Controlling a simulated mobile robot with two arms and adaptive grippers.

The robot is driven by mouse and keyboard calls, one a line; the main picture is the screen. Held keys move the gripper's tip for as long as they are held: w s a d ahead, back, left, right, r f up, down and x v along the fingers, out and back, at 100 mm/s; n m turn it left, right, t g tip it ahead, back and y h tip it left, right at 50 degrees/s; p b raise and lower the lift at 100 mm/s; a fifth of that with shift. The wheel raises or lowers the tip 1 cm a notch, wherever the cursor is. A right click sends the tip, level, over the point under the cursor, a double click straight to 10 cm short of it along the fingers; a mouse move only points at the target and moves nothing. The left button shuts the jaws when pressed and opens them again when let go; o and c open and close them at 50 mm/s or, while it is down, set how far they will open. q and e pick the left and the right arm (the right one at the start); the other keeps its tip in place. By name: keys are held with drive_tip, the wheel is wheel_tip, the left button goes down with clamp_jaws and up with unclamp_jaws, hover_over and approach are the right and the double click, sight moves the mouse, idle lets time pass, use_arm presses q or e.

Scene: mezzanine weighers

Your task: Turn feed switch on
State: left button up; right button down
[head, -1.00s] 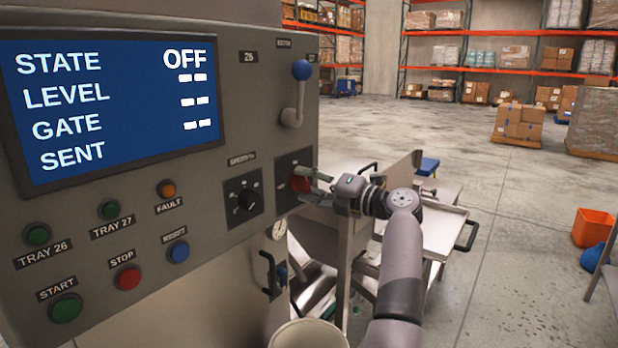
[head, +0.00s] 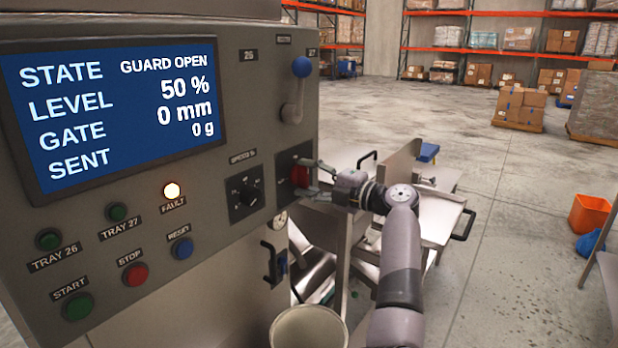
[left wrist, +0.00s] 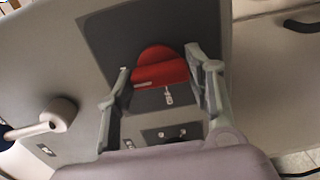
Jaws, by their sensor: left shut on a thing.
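The feed switch is a red knob (head: 299,175) on a dark square plate at the lower right of the grey control panel (head: 235,120). My left gripper (head: 308,181) is shut on the red knob, with one finger on each side of it. In the left wrist view the red knob (left wrist: 160,64) sits between the two fingers. The screen (head: 115,110) reads STATE GUARD OPEN, LEVEL 50 %, GATE 0 mm and SENT 0 g. The FAULT lamp (head: 172,190) is lit. My right gripper is not in view.
A black dial (head: 246,195) is left of the switch, and a blue-knobbed lever (head: 301,69) is above it. Metal trays (head: 440,225) stand behind my arm. A pale round container (head: 310,328) is below. An orange bin (head: 590,213) is on open floor at right.

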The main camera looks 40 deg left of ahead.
use_arm(q)
drive_tip(key=o, duration=1.2)
drive_tip(key=shift+c, duration=0.2)
drive_tip(key=shift+r, duration=0.1)
